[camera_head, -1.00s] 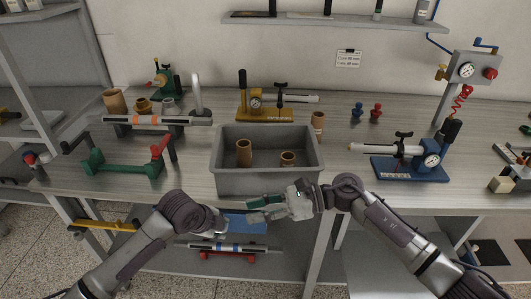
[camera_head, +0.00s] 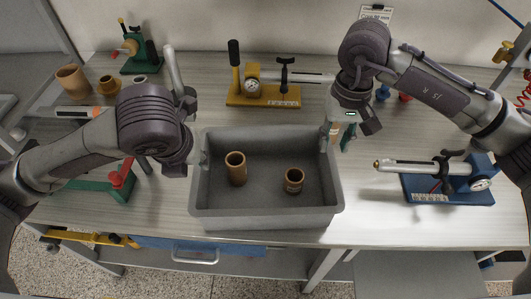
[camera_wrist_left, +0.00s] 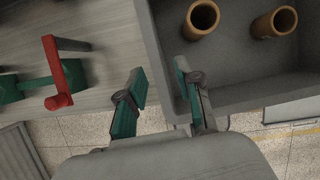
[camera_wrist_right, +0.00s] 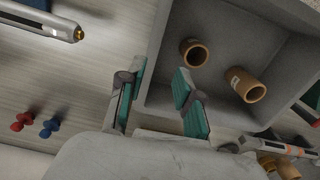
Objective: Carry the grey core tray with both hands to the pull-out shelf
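The grey core tray (camera_head: 265,217) stands on the workbench with two brown cores (camera_head: 236,169) (camera_head: 294,180) upright inside. My left gripper (camera_head: 196,157) is at the tray's left wall. In the left wrist view its fingers (camera_wrist_left: 160,92) are apart, one outside the wall and one over the inside. My right gripper (camera_head: 340,138) is at the right wall, towards the back. In the right wrist view its fingers (camera_wrist_right: 157,97) are also apart on either side of the wall. I cannot pick out the pull-out shelf with certainty.
A yellow tool (camera_head: 262,94) stands behind the tray, and a blue-based tool (camera_head: 447,190) to its right. A green stand with a red lever (camera_head: 121,178) is close on the left. A blue panel with a handle (camera_head: 195,260) shows under the bench's front edge.

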